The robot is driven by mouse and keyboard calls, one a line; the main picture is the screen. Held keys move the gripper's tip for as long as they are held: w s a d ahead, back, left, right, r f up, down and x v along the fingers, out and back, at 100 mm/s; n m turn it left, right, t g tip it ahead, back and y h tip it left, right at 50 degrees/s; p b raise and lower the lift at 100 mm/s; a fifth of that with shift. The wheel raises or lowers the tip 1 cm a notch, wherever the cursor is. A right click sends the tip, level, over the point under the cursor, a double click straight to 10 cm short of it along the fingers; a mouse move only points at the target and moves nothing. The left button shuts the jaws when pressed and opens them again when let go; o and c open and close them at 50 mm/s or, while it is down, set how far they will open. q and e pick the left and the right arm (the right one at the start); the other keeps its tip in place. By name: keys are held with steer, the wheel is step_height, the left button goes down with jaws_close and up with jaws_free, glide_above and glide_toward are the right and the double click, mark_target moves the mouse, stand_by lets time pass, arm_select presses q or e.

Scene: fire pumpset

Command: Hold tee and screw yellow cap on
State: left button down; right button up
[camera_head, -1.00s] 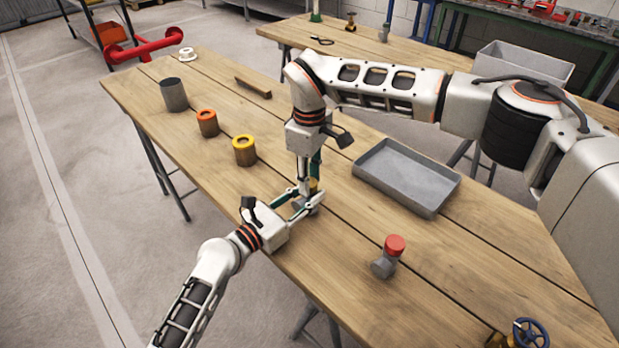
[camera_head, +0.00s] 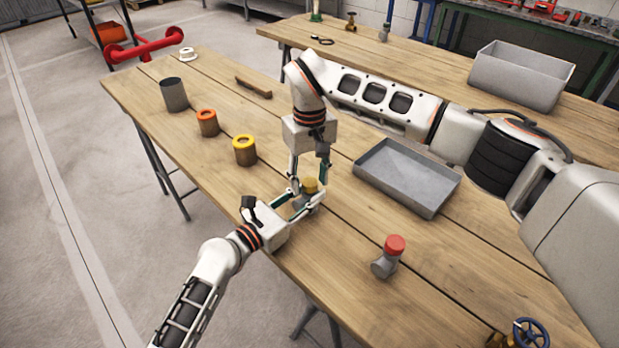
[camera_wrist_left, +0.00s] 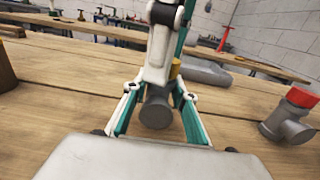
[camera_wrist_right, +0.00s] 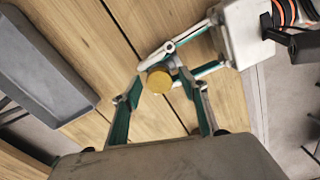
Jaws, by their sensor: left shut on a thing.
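My left gripper (camera_head: 307,198) is shut on the grey tee (camera_wrist_left: 156,112) near the table's front edge. The yellow cap (camera_head: 311,185) sits at the top of the tee; whether its thread is engaged cannot be seen. In the right wrist view the cap (camera_wrist_right: 159,81) appears as a round yellow disc. My right gripper (camera_wrist_right: 166,90) points down from above, open. Its fingers stand apart on either side of the cap, with visible gaps. In the left wrist view, the right gripper partly hides the cap (camera_wrist_left: 175,68).
A second grey tee with a red cap (camera_head: 394,245) stands to the right. A grey tray (camera_head: 420,207) lies behind it. Yellow-ringed (camera_head: 244,151) and orange-ringed (camera_head: 207,123) cylinders and a grey cup (camera_head: 174,95) stand left. A blue-wheeled valve (camera_head: 530,333) is at the lower right.

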steer(key=shift+r, duration=2.3)
steer(key=shift+c, duration=0.4)
